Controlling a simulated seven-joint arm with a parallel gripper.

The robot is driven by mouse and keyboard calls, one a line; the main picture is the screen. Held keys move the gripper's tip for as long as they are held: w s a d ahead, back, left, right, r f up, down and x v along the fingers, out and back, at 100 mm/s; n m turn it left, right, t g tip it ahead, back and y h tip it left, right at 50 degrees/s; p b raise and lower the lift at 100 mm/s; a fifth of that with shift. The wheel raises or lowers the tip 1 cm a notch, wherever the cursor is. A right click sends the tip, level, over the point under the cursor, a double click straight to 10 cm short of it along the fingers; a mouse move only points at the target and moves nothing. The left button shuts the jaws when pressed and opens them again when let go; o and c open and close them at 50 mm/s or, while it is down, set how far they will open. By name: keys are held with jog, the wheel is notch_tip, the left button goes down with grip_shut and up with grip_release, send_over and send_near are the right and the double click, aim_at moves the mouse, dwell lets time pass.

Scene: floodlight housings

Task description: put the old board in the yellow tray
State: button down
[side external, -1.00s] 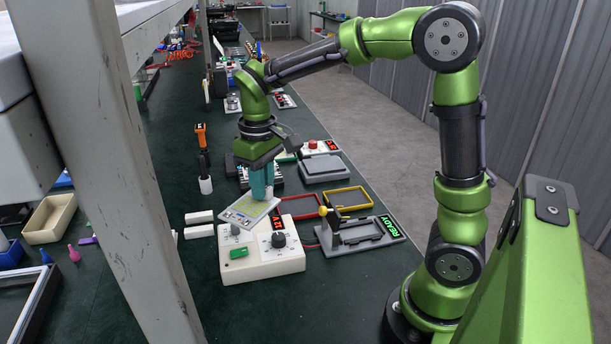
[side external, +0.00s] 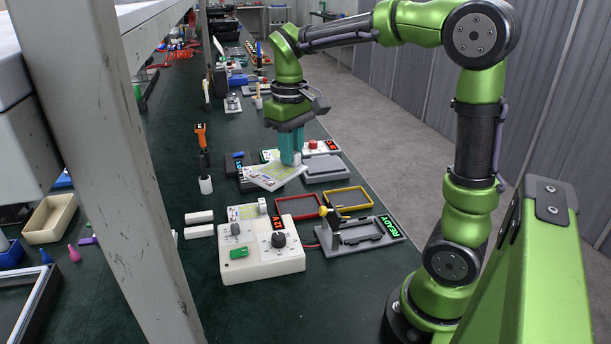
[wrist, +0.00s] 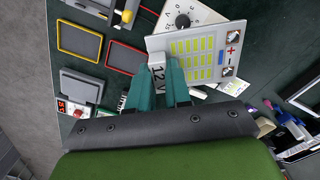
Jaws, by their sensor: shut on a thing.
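My gripper (side external: 291,160) is shut on the grip block, marked 12V, of a white LED board (side external: 272,177). In the wrist view the board (wrist: 208,45) shows rows of yellow LEDs and plus and minus marks, with my gripper (wrist: 160,75) at its edge. It is held tilted above the bench. I cannot tell from looks which is the old one. The yellow tray (side external: 347,190), a thin yellow frame on the bench, looks empty; it also shows in the wrist view (wrist: 114,75).
A red-framed tray (side external: 298,195) lies left of the yellow one. The white supply box (side external: 262,262) with a dial stands in front. A grey fixture (side external: 365,236) with a yellow knob and READY display stands right. A grey pad device (side external: 323,168) is behind the trays.

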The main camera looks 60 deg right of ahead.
jog(key=s+d+f+m, duration=0.1)
jog(key=s+d+m, duration=0.6)
jog(key=s+d, duration=0.85)
jog(key=f, duration=0.5)
jog(key=s+f, duration=0.1)
jog(key=f, duration=0.4)
jog(key=a+f, duration=0.1)
jog(key=f, duration=0.5)
jog(key=shift+s, duration=0.15)
jog(key=w+d, duration=0.3)
jog(key=d, duration=0.1)
jog(key=w+d+f, duration=0.1)
jog(key=w+d, duration=0.2)
jog(key=d, duration=0.1)
jog(key=w+d, duration=0.4)
jog(key=shift+d+f, duration=0.2)
jog(key=shift+f, duration=1.85)
jog(key=shift+f, duration=0.15)
jog(key=c, duration=1.1)
grip_release()
jog(key=shift+o, duration=0.2)
